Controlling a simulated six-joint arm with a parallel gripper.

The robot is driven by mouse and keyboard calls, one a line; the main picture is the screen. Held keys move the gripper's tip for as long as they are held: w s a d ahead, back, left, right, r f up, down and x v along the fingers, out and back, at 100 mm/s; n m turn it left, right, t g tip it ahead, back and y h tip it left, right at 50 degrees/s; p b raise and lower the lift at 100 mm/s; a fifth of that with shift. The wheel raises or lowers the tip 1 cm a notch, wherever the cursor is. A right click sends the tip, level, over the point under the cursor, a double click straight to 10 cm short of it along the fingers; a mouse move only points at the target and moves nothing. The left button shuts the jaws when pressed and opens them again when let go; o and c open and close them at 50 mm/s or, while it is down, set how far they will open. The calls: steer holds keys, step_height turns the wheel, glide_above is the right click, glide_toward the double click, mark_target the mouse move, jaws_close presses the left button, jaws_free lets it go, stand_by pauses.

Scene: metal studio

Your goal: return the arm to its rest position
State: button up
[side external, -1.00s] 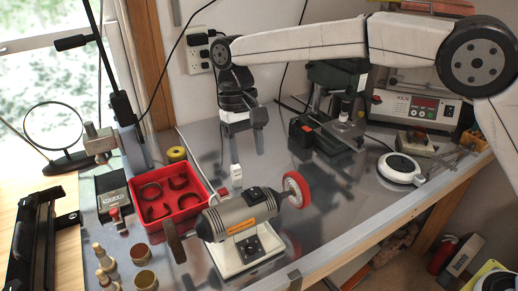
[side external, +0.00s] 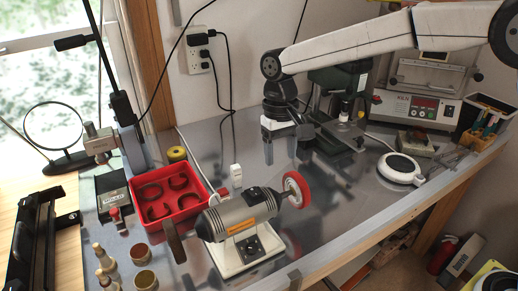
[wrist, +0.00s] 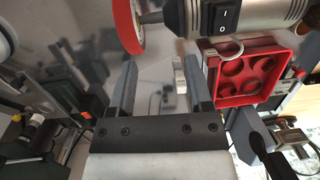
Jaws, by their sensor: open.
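My gripper (side external: 280,152) hangs over the back middle of the metal bench, fingers pointing down. Its two fingers are apart with nothing held between them. In the wrist view my gripper (wrist: 160,75) also shows two dark, spread fingers. A small white-topped piece (side external: 236,174) stands on the bench between the red tray and the grinder, to the left of my gripper and clear of it. The wrist view shows a small pale piece (wrist: 180,76) beyond the fingers, near the right one.
A bench grinder (side external: 240,218) with a red wheel stands in front. A red tray (side external: 206,206) with rings is at left. A green drill press (side external: 352,88) stands close behind my gripper. A round white plate (side external: 400,168) lies right; the bench between is mostly clear.

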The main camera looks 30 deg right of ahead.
steer(key=s+d+f+t, duration=0.2)
steer(key=s+d+f, duration=0.2)
steer(key=s+d, duration=0.4)
steer(key=s+d+f+t, duration=0.2)
steer(key=s+d+f, duration=0.3)
steer(key=s+d, duration=0.3)
steer(key=shift+s+d+f, duration=0.15)
steer(key=shift+s+d, duration=0.25)
steer(key=shift+d, duration=0.25)
